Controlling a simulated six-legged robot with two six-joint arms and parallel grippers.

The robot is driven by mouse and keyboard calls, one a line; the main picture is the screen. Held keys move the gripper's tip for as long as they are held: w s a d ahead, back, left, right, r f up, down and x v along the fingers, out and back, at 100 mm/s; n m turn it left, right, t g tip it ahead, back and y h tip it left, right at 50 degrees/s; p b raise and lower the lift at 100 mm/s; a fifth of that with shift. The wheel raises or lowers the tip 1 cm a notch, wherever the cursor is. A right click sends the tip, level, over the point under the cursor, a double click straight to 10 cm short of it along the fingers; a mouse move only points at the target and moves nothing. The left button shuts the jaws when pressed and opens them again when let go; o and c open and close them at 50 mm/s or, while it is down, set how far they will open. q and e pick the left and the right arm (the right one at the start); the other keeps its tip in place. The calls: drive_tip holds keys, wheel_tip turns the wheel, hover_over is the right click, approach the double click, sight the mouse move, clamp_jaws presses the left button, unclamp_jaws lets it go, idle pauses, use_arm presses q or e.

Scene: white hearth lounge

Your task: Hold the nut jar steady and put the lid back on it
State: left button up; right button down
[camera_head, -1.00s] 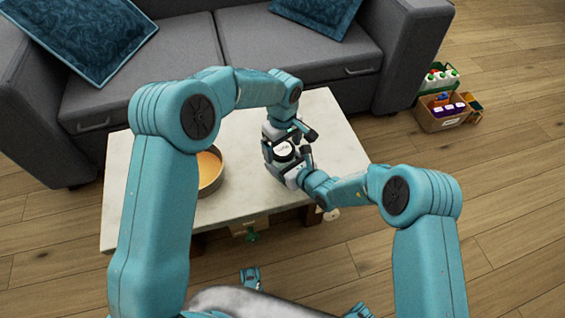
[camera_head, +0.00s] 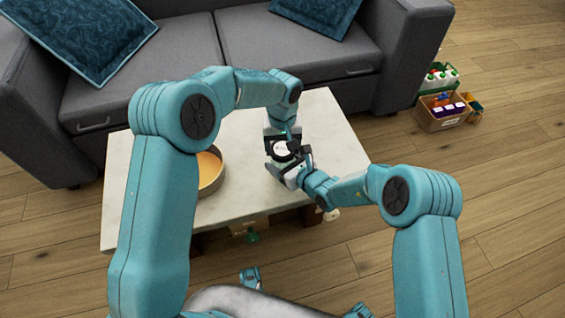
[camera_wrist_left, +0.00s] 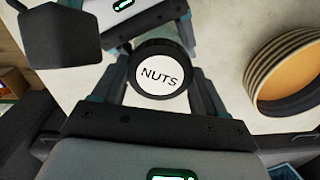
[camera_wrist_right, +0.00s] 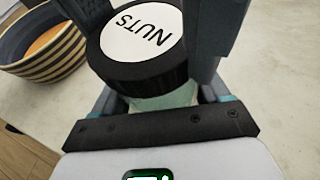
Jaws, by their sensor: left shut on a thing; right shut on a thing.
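The nut jar's black lid (camera_head: 282,149) has a white label and sits above the table's right half. In the left wrist view the lid (camera_wrist_left: 160,78), marked NUTS, is between the fingers of my left gripper (camera_wrist_left: 160,90), which is shut on it. In the right wrist view the lid (camera_wrist_right: 138,32) covers the jar's top. Below it a strip of pale glass jar (camera_wrist_right: 165,102) shows between the fingers of my right gripper (camera_wrist_right: 165,95), shut on the jar. Lid and jar look lined up; I cannot tell whether the lid is fully seated. Most of the jar is hidden.
A striped bowl (camera_head: 211,181) with an orange inside stands left of the jar on the pale table (camera_head: 330,135). A grey sofa (camera_head: 300,55) is behind the table. Boxes with bottles (camera_head: 440,110) stand on the floor at right. The table right of the jar is clear.

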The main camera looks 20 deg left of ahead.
use_arm(q)
drive_tip(key=o, duration=1.2)
drive_tip(key=shift+c, duration=0.2)
drive_tip(key=shift+r, duration=2.3)
drive_tip(key=shift+c, duration=0.4)
drive_tip(key=r+n, duration=0.1)
drive_tip(key=n, duration=0.1)
drive_tip(key=shift+r+n, duration=0.15)
drive_tip(key=shift+n, duration=0.15)
wheel_tip(320, 180, up, 2)
drive_tip(key=n, duration=0.4)
